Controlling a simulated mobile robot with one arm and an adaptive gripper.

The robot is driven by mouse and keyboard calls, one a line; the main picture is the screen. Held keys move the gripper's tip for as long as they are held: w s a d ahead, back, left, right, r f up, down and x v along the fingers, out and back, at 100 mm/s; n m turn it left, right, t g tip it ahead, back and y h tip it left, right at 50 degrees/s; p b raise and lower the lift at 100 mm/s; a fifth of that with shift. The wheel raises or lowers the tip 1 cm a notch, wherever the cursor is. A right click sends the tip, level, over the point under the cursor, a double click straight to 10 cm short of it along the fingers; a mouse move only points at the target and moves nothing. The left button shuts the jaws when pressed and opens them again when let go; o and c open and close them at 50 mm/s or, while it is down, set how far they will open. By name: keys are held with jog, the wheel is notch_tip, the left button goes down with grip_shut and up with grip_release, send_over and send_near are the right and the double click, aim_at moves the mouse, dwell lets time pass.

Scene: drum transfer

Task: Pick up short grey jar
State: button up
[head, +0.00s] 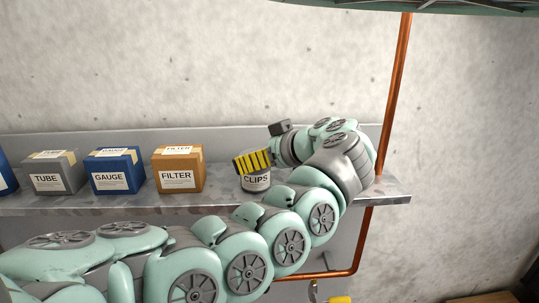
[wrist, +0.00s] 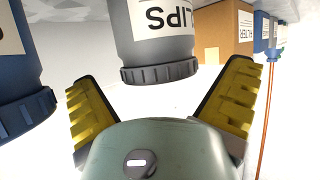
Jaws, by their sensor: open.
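The short grey jar (head: 257,184), labelled CLIPS, stands on the metal shelf. In the wrist view the jar (wrist: 158,45) appears upside down, with its ridged dark grey lid facing my gripper. My gripper (head: 252,162) has yellow and black fingers and hides the jar's upper part in the head view. In the wrist view the fingers (wrist: 160,80) are spread wide, with the jar ahead between them. No contact with the jar shows.
A box labelled FILTER (head: 178,170) stands left of the jar, then a blue GAUGE box (head: 115,171) and a grey TUBE box (head: 52,173). A blue-lidded jar (wrist: 22,110) is close by the left finger in the wrist view. A copper pipe (head: 394,85) runs near the shelf's right end.

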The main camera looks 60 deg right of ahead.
jog(key=shift+w+d+f, duration=0.1)
jog(key=shift+w+f, duration=0.2)
jog(key=shift+w, duration=0.35)
jog(key=shift+c, duration=0.2)
jog(key=c, duration=1.2)
jog(key=shift+c, duration=0.2)
jog(key=shift+r+p, duration=0.15)
jog(key=shift+p, duration=0.2)
